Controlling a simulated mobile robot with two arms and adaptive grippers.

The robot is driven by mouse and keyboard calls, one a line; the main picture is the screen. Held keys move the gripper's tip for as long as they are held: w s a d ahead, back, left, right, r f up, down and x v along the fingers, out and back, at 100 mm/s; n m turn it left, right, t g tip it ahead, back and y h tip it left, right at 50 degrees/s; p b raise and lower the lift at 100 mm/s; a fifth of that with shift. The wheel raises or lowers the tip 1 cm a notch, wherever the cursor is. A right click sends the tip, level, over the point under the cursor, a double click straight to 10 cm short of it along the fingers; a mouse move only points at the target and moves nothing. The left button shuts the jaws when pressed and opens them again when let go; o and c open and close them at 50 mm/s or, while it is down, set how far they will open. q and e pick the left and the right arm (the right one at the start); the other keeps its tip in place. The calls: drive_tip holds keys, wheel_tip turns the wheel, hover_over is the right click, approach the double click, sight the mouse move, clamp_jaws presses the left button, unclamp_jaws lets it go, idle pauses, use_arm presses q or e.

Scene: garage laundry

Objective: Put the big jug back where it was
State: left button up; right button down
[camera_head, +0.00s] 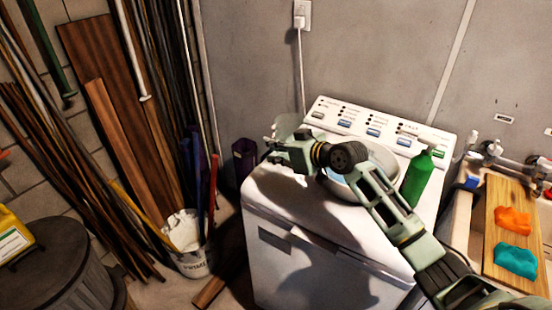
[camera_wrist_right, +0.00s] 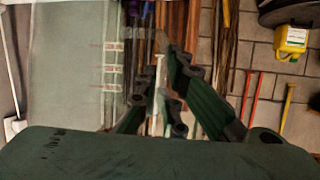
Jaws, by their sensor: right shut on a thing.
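The big jug (camera_head: 287,124) is clear and pale, and shows at the back left corner of the white washing machine (camera_head: 300,215). My right gripper (camera_head: 272,148) is shut on it, and the arm reaches across the machine from the right. In the right wrist view the jug (camera_wrist_right: 68,65) fills the left side as a see-through wall with measuring marks. The fingers (camera_wrist_right: 165,105) also show there. My gripper and arm hide part of the jug in the head view, so I cannot tell whether it touches the machine top. My left gripper is not in view.
A pale round bowl (camera_head: 352,187) sits on the machine under my arm. A green bottle (camera_head: 417,178) stands to its right. A sink with a wooden board (camera_head: 497,215) is at the right. A white bucket (camera_head: 190,262) and leaning planks stand left of the machine.

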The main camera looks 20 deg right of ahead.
drive_tip(key=f, duration=0.3)
drive_tip(key=shift+w+a+f+p, duration=0.1)
drive_tip(key=shift+a+f+p, duration=0.1)
drive_tip(key=shift+a+p, duration=0.1)
drive_tip(key=shift+d+f, duration=0.15)
drive_tip(key=shift+f, duration=0.3)
drive_tip(key=c, duration=1.9)
unclamp_jaws()
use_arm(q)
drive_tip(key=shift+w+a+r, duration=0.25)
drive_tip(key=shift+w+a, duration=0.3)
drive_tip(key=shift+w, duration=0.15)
use_arm(e)
drive_tip(key=shift+o, duration=0.2)
use_arm(q)
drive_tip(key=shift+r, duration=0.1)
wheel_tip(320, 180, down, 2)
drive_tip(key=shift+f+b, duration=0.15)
drive_tip(key=shift+b, duration=1.05)
use_arm(e)
drive_tip(key=v, duration=1.2)
drive_tip(key=shift+r, duration=0.2)
